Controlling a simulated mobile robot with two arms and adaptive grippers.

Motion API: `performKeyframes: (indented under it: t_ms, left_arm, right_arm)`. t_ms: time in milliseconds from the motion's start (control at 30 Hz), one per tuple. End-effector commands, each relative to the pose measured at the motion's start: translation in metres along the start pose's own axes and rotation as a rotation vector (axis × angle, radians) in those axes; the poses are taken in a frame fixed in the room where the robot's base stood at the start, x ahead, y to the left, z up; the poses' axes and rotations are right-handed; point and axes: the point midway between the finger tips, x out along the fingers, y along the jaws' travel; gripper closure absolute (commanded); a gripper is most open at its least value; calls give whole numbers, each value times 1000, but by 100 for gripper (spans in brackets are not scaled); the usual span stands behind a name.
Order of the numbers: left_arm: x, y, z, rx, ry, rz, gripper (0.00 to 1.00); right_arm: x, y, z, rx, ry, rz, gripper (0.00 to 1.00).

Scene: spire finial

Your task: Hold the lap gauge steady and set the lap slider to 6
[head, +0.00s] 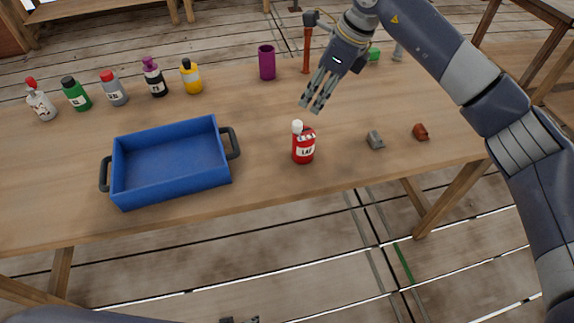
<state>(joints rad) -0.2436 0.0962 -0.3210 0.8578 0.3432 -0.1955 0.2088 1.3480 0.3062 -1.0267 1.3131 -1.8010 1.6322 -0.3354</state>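A small red bottle-shaped thing (303,148) with a white round top and a white label that seems to read "LAP" stands upright near the table's front edge; I take it as the lap gauge. Its slider and scale are too small to make out. My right gripper (311,106) is above and behind it, fingers pointing down and a little left. The fingers are apart with nothing between them, and they do not touch the red thing. At the bottom edge a sliver of my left arm shows, with a small dark part (240,320), perhaps my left gripper, mostly cut off.
A blue tray (118,172) with dark handles stands left on the wooden table (262,205). Several bottles (113,90) line the back left. A purple cup (267,63) and a hammer-like tool (307,50) are behind. A grey piece (375,140) and a brown piece (421,132) lie right.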

Motion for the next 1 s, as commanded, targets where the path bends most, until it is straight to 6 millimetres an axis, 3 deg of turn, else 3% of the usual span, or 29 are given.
performKeyframes:
  t_ms: [33, 200, 467, 600, 800, 900, 1000]
  left_arm:
    - [-1, 22, -25, -64, 40, 48, 29]
    - [-16, 96, -95, -301, 129, 225, 29]
    - [-71, 213, -181, -657, 151, 551, 29]
    - [-117, 274, -217, -842, 97, 742, 29]
    - [-193, 351, -249, -1079, -65, 997, 29]
    - [-231, 379, -260, -1189, -169, 1103, 29]
    - [-267, 378, -292, -1439, -269, 1214, 29]
  right_arm:
    - [0, 0, 0, 0, -1, 1, 67]
    - [0, 0, 0, 0, -2, 1, 67]
    - [0, 1, 1, -1, -2, 1, 67]
    - [0, 1, 1, 0, -2, 1, 67]
    - [0, 0, 1, 0, -2, 1, 67]
    - [0, 0, 1, 0, -2, 1, 67]
    - [0, 0, 0, 0, -2, 1, 67]
